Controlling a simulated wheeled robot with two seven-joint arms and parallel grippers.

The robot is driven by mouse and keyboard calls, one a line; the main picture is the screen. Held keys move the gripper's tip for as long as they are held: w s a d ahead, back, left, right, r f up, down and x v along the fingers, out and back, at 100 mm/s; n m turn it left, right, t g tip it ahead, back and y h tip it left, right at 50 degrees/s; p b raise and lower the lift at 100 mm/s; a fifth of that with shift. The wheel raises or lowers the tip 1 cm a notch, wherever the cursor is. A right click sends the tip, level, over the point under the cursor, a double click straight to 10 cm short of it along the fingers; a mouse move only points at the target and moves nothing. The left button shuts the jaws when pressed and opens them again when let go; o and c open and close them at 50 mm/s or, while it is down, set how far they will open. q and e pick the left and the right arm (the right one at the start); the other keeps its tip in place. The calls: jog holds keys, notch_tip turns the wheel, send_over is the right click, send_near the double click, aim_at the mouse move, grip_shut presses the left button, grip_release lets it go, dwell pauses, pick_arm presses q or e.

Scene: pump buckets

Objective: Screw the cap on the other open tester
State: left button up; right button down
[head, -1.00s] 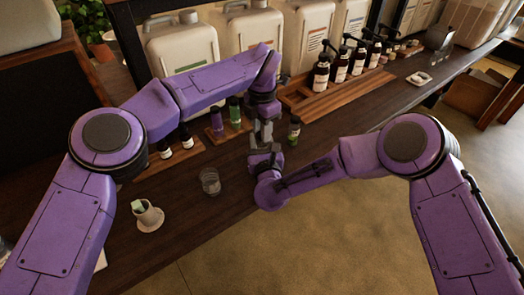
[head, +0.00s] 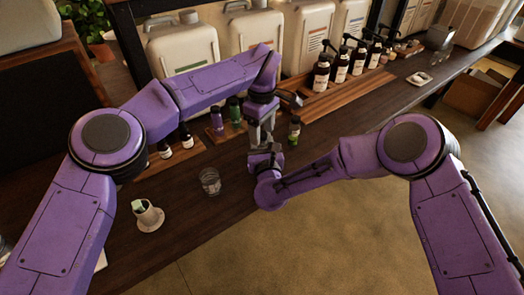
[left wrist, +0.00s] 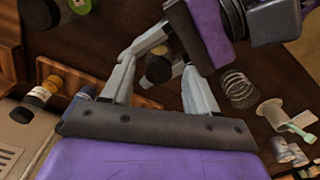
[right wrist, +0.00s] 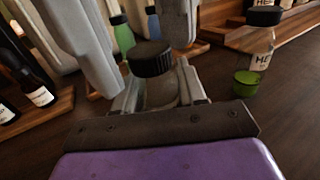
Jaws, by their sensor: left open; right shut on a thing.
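My right gripper (right wrist: 160,92) is shut on a tester whose black cap (right wrist: 151,60) sits on top, upright in the right wrist view. Its body is mostly hidden between the fingers. My left gripper (head: 262,130) is open above it, its fingers on either side of the black cap and apart from it. In the left wrist view the cap (left wrist: 158,69) lies between the open left fingers (left wrist: 158,85). How far the cap is threaded cannot be seen.
Dark bottles (head: 186,138) stand left. Pump bottles (head: 340,66) line a wooden rack back right.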

pick_arm(q)
notch_tip(320, 180, up, 12)
dwell(0.4)
pick_arm(e)
jog(key=c, duration=0.6)
grip_release()
jog(key=shift+o, duration=0.2)
jog(key=s, duration=0.3)
jog(key=s+d+b, duration=0.1)
jog(key=s, duration=0.6)
jog(key=shift+s+d+f+b, duration=0.1)
jog(key=shift+s+d+b, duration=0.1)
jog(key=shift+d+b, duration=0.15)
pick_arm(q)
jog(key=shift+f, duration=0.9)
